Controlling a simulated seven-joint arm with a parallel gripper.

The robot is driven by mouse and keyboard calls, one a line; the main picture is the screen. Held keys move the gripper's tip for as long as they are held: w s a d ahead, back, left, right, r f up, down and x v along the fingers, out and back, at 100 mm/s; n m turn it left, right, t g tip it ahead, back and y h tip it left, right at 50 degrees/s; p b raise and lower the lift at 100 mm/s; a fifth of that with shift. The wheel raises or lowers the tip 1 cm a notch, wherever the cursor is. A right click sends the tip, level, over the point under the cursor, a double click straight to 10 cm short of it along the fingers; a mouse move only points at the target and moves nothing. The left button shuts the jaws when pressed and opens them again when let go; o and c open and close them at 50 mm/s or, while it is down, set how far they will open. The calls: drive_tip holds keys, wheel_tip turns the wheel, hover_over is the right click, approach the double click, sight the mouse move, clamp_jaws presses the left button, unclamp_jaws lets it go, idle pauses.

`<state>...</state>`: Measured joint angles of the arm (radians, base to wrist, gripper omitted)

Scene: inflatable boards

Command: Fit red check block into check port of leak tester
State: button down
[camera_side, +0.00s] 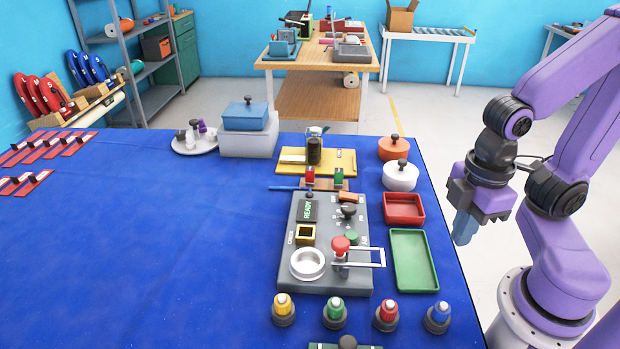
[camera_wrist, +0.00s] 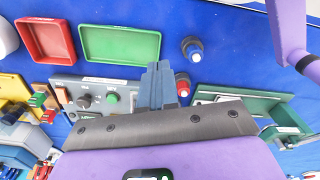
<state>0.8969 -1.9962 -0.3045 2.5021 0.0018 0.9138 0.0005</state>
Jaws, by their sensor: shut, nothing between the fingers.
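The leak tester (camera_side: 350,222) is a grey panel with a READY display, knobs, a round silver cup and a red-knobbed clamp. Its check port (camera_side: 305,235) is a yellow-framed square with a dark opening, left of the clamp. A small red block (camera_side: 309,174) stands beside a green block (camera_side: 338,175) on a brown wooden rack (camera_side: 324,185) just behind the tester. The red block also shows at the left of the wrist view (camera_wrist: 47,117). My gripper (camera_side: 463,238) is shut and empty, pointing down beyond the table's right edge, away from the blocks.
A red tray (camera_side: 404,196) and green tray (camera_side: 435,262) lie between the tester and my gripper. Several coloured-top bottles (camera_side: 386,315) stand in front. White (camera_side: 400,177) and orange (camera_side: 392,148) lidded pots are behind the trays. The left of the blue table is mostly clear.

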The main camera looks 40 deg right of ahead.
drive_tip(key=c, duration=0.8)
unclamp_jaws()
drive_tip(key=shift+c, duration=0.2)
